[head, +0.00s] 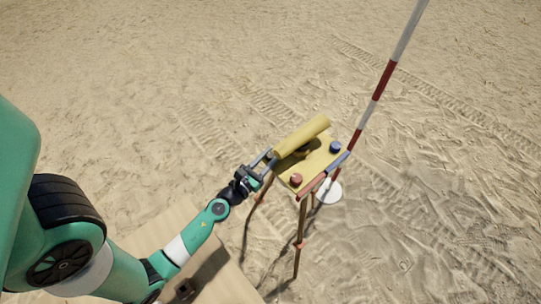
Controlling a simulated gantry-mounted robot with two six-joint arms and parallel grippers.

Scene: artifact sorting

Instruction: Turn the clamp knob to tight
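A tripod carries a yellow plate (318,163) with a yellow tube (303,136) on top, tilted up to the right. A red knob (296,180) sits at the plate's front corner and a blue knob (335,147) at its right corner. I cannot tell which part is the clamp knob. My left gripper (268,160) is at the left edge of the plate, close to the tube's lower end. Its two fingers show as separate grey bars, but whether something is between them is too small to tell. My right gripper is out of view.
A red and white pole (382,82) rises just right of the plate. A blue bar (338,164) lies along the plate's right edge. A white disc (328,192) is below. The tripod legs (299,240) stand on open sand. A tan board (215,283) lies front left.

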